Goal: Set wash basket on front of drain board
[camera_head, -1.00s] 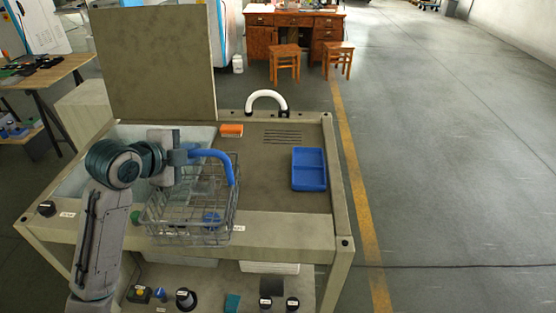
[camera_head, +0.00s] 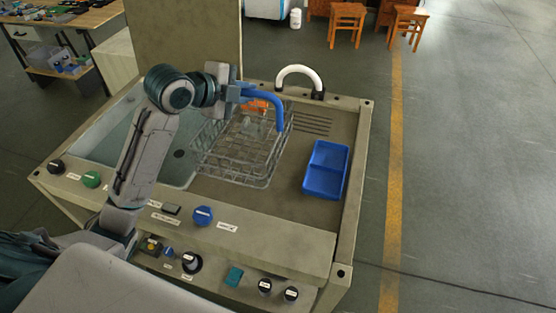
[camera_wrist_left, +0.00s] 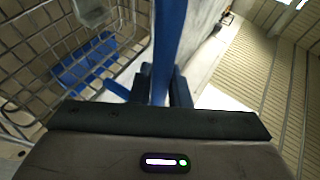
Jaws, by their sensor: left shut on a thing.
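The wash basket (camera_head: 238,160) is a grey wire basket with a blue handle (camera_head: 268,97). My left gripper (camera_head: 243,92) is shut on that handle, at its left part. The basket hangs below and right of the gripper, over the left part of the brown drain board (camera_head: 290,188); whether it touches the board I cannot tell. In the left wrist view the handle (camera_wrist_left: 169,45) stands between the fingers, with the wire mesh (camera_wrist_left: 30,65) on the left. My right gripper is not in view.
A blue two-part tray (camera_head: 326,170) sits on the board's right side. An orange block (camera_head: 254,105) shows behind the basket. A sink basin (camera_head: 120,135) lies left, a white curved tap (camera_head: 299,72) behind. Knobs line the front ledge (camera_head: 270,232). Bare board lies between basket and tray.

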